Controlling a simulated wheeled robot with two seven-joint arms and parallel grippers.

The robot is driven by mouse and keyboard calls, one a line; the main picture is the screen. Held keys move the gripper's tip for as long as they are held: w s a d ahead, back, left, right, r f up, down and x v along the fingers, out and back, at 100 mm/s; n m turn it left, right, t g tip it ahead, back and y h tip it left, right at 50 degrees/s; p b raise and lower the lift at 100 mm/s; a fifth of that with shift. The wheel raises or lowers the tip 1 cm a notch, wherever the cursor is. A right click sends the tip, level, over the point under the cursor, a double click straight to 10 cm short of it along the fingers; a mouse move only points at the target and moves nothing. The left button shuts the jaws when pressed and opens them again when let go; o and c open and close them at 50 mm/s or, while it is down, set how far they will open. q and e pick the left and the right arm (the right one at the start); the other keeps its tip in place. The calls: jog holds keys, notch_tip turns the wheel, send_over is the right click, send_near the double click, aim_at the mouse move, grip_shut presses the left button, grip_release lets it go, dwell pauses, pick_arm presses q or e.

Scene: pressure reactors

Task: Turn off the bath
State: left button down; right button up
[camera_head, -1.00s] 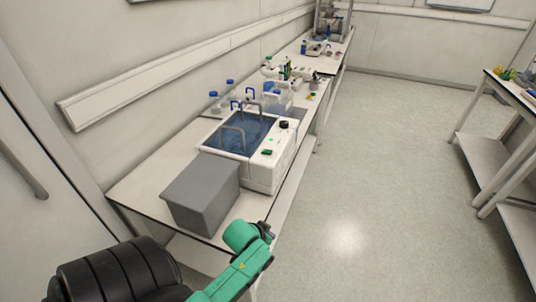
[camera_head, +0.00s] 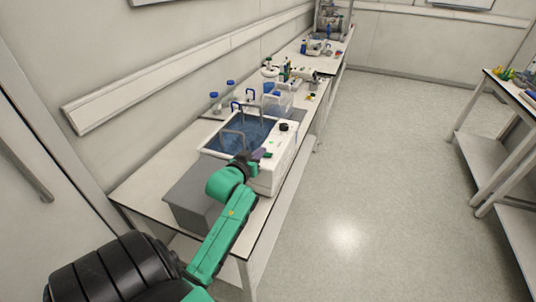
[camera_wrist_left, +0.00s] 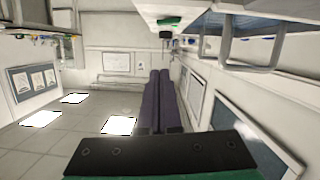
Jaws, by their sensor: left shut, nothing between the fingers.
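The water bath (camera_head: 286,160) is a white box with an open tank of blue water (camera_head: 250,131) on the bench. Its panel carries a black knob (camera_head: 284,127) and a green switch (camera_head: 268,155). In the left wrist view, which is upside down, the green switch (camera_wrist_left: 168,22) and black knob (camera_wrist_left: 165,35) are near the top edge. My left gripper (camera_head: 262,153) has purple fingers, shut and empty. It overlaps the panel right beside the green switch; in the wrist view its fingertips (camera_wrist_left: 160,72) show apart from the switch. My right gripper is out of view.
A grey box (camera_head: 188,192) stands on the bench in front of the bath, partly behind my left arm. Metal handles arch over the tank. Blue-capped bottles (camera_head: 214,100) stand behind it. Floor to the right is clear.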

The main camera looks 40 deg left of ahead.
pick_arm(q)
jog(key=p, duration=0.1)
send_over(268, 162)
jog(key=shift+w+a+f, duration=0.1)
jog(key=shift+a+f, duration=0.2)
jog(key=shift+f, duration=0.35)
jog(key=f, duration=0.3)
jog(key=shift+d, duration=0.25)
jog(key=shift+d+f, duration=0.1)
jog(key=shift+f, duration=0.4)
jog(key=shift+f, duration=0.1)
